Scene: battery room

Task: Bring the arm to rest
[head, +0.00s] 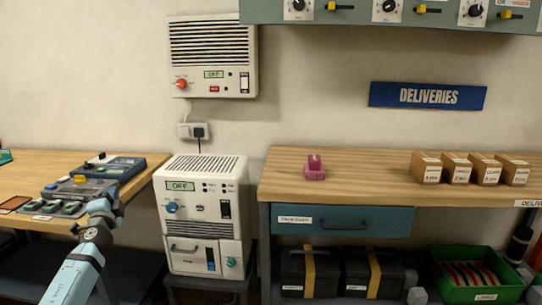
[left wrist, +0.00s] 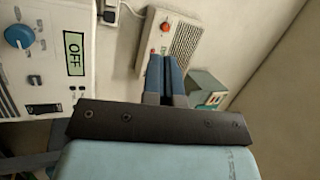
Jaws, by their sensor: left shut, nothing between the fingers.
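My left arm (head: 84,262) comes in from the bottom left of the head view. Its left gripper (head: 104,196) is raised in front of the left bench, to the left of the white floor unit. In the left wrist view the two blue-grey fingers (left wrist: 164,78) are together with nothing between them. Whether the gripper touches the bench or its devices is hard to tell in the head view, where it overlaps them. My right gripper is in neither view.
The white unit (head: 203,210) reads OFF, as does the wall unit (head: 212,58). Control boxes (head: 78,187) lie on the left bench (head: 146,173). The right bench (head: 380,167) bears a pink object (head: 314,170) and small boxes (head: 456,169). A green crate (head: 452,292) sits below.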

